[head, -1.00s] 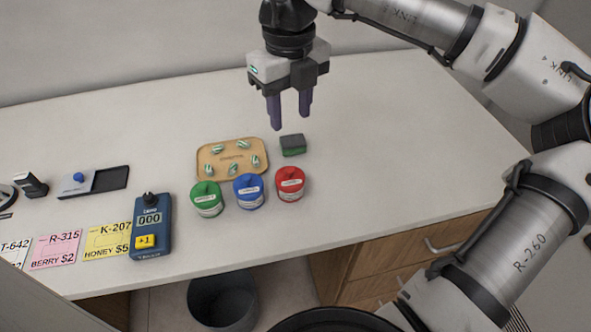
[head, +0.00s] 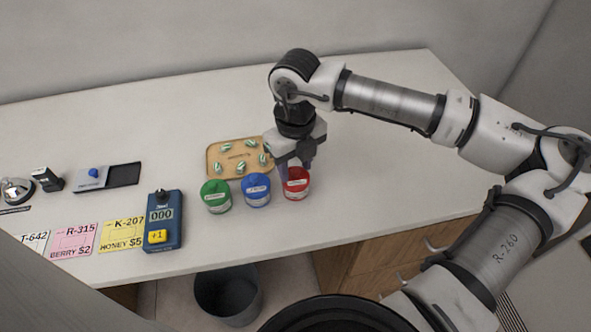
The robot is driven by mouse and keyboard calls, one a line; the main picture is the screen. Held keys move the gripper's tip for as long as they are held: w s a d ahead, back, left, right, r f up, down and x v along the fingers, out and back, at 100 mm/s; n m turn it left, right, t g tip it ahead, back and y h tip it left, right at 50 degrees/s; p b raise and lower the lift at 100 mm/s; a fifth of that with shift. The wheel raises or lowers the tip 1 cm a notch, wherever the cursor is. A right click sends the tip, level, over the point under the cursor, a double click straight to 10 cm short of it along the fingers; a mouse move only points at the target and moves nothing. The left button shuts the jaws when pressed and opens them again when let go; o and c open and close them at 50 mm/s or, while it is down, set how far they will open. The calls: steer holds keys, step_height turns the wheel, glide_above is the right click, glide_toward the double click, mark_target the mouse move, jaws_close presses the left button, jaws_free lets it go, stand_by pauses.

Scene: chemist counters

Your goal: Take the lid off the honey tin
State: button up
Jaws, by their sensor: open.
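Three lidded tins stand in a row on the counter: a green tin (head: 216,197), a blue tin (head: 256,190) and a red tin (head: 297,184). Each lid has a small knob on top and a pale label. The labels are too small to read, so I cannot tell which tin holds honey. My gripper (head: 295,169) is open and points down at the red tin, its fingers close to the lid. The gripper partly hides the red lid and its knob. I cannot tell whether the fingers touch it.
A tan tray (head: 211,162) with several striped sweets lies behind the tins. A blue counter device (head: 165,222) reading 000 stands left, beside a yellow honey card (head: 121,236) and a pink berry card (head: 73,241). A dark bin (head: 228,296) stands below the counter's front edge.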

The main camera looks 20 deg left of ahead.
steer(key=shift+f, duration=0.1)
steer(key=shift+c, duration=0.4)
jaws_close()
